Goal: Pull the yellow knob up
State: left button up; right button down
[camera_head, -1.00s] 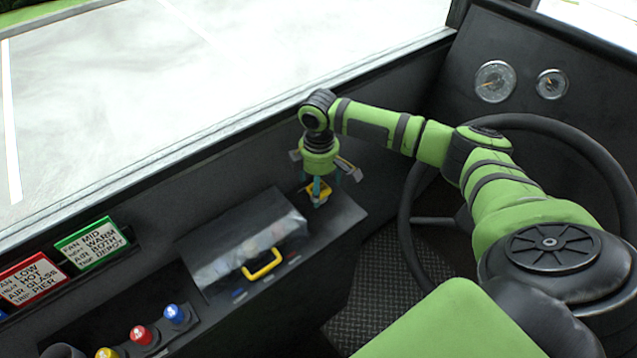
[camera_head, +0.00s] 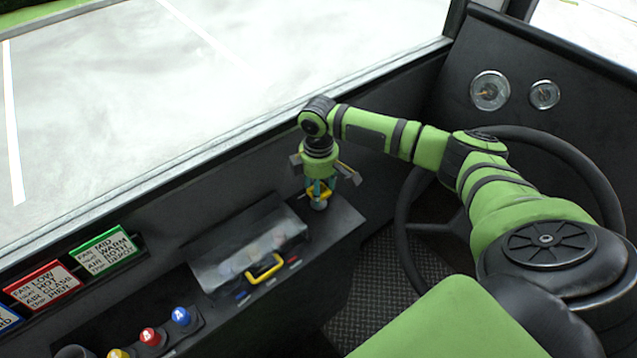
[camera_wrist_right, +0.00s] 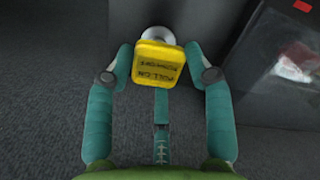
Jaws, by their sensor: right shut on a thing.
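The yellow knob (camera_head: 318,196) stands on the right end of the dark side console, with a silver round part (camera_head: 319,206) showing just below it. My right gripper (camera_head: 320,187) points down over the knob, its teal fingers on either side of it. In the right wrist view the knob (camera_wrist_right: 158,64) is a square yellow block with dark lettering. It sits between the fingertips of my right gripper (camera_wrist_right: 159,66), which is shut on it, with the silver part behind. My left gripper is not in view.
A clear-covered box (camera_head: 247,240) with a yellow handle (camera_head: 264,268) is left of the knob. Blue (camera_head: 181,316), red (camera_head: 150,337) and yellow knobs lie farther left, below red and green sign cards (camera_head: 104,249). The steering wheel (camera_head: 570,155) stands at right, close to my right arm.

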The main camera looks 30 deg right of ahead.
jog(key=shift+w+d+r, duration=0.25)
jog(key=shift+w, duration=0.05)
jog(key=shift+c, duration=1.7)
grip_release()
jog(key=shift+r, duration=0.1)
jog(key=shift+s, duration=0.1)
jog(key=shift+a, duration=0.1)
notch_tip(320, 180, up, 12)
